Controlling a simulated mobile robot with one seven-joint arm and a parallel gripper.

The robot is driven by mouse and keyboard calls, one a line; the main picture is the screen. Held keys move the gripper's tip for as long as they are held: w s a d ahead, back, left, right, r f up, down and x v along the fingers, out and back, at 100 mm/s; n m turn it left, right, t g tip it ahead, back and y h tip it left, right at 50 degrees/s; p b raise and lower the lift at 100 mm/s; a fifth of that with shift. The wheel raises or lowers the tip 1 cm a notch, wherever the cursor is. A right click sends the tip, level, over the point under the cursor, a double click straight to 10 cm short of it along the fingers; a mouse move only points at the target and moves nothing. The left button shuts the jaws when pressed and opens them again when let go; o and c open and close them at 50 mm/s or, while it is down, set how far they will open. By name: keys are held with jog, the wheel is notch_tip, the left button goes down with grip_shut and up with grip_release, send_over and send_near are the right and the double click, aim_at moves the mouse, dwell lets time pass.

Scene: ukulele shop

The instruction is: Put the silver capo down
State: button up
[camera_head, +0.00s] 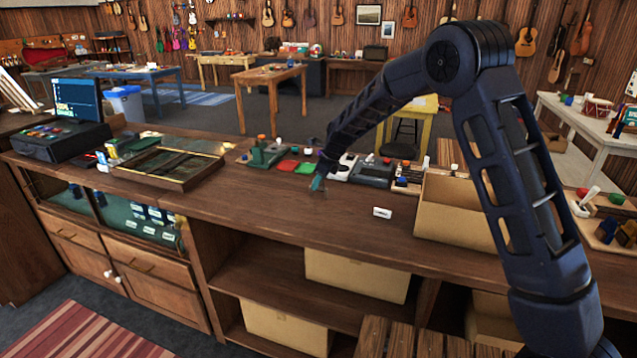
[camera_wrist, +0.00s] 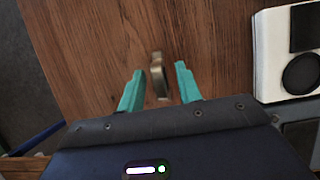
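The silver capo (camera_wrist: 158,76) is a small greyish metal piece in the wrist view. It lies between the two teal fingers of my gripper (camera_wrist: 159,68), with a gap showing on each side. It appears to rest on the wooden counter (camera_wrist: 90,45). My gripper is open. In the head view my gripper (camera_head: 317,184) is low over the middle of the counter (camera_head: 270,200). The capo cannot be made out there.
A white device with a dark round part (camera_wrist: 300,70) is close on the right in the wrist view. A framed tray (camera_head: 165,165) is at left. The counter's front is mostly clear.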

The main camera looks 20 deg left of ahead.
jog(key=v, duration=1.2)
jog(key=s+d+r+n+t, duration=0.1)
jog(key=d+r+n, duration=0.25)
jog(key=d, duration=0.75)
jog(key=s+d+r+n+t, duration=0.15)
jog(key=d+r, duration=0.35)
jog(key=d, duration=0.6)
jog(key=s+d+r+n, duration=0.2)
jog(key=d+r+n, duration=0.15)
jog(key=d, duration=0.75)
jog(key=s+d+f+n+t+h, duration=0.2)
jog(key=s+d+n, duration=0.7)
jog(key=s+d, duration=1.3)
jog(key=d+h, duration=0.2)
jog(key=shift+s+d+f, duration=0.25)
jog(key=shift+s+f, duration=0.05)
jog(key=shift+f, duration=0.1)
